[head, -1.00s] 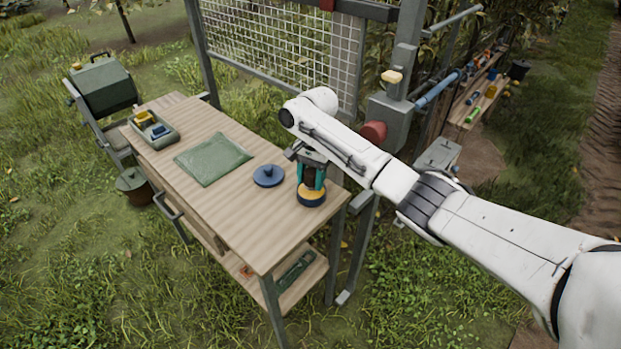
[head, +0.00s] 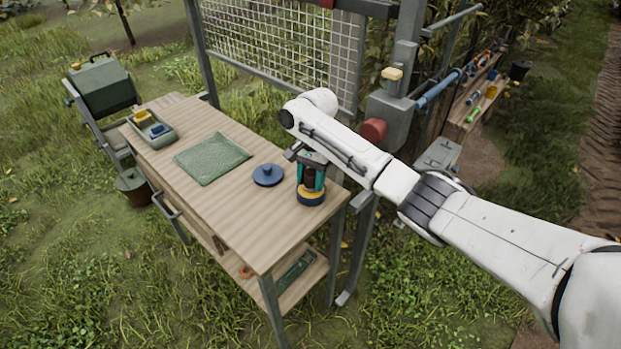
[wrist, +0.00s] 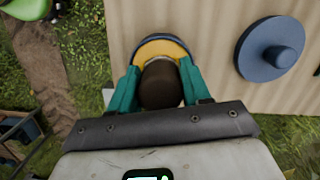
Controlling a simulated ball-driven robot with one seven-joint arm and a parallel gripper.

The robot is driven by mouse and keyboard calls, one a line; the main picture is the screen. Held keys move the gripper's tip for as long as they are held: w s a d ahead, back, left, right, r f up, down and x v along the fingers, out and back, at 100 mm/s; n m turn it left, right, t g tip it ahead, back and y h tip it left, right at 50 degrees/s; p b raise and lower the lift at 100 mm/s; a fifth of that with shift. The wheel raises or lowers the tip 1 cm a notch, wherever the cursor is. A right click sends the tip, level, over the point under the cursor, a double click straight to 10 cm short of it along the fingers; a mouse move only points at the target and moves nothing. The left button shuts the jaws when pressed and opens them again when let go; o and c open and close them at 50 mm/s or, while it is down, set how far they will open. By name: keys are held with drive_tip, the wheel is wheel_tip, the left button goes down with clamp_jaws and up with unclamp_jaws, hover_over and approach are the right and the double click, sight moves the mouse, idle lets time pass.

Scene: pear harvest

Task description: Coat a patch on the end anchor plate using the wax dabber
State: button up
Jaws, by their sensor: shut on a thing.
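The wax dabber shows as a dark brown rounded handle (wrist: 162,86) between the teal fingers of my gripper (head: 311,182). My gripper is shut on it, pointing down at the near right end of the table. Directly below is a round dark-blue tin (head: 311,200) with yellow wax; it also shows in the wrist view (wrist: 158,47). The dabber's lower end is hidden, so I cannot tell whether it touches the wax. A grey plate-like piece (head: 438,155), possibly the end anchor plate, sits low beyond the table, right of the post.
A blue knobbed lid (head: 267,176) lies left of the tin on the wooden table (head: 240,225). A green cloth (head: 212,158) and a tray with yellow and blue items (head: 170,138) lie farther left. A grey post with a red cap (head: 373,130) stands close behind my forearm.

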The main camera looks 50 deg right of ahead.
sight(309, 175)
drive_tip(key=shift+f, duration=0.5)
idle(0.3)
drive_tip(key=shift+f, duration=0.1)
idle(2.0)
drive_tip(key=shift+p, duration=0.3)
wheel_tip(309, 175, up, 7)
drive_tip(key=p, duration=0.7)
drive_tip(key=shift+p, duration=0.3)
idle(0.5)
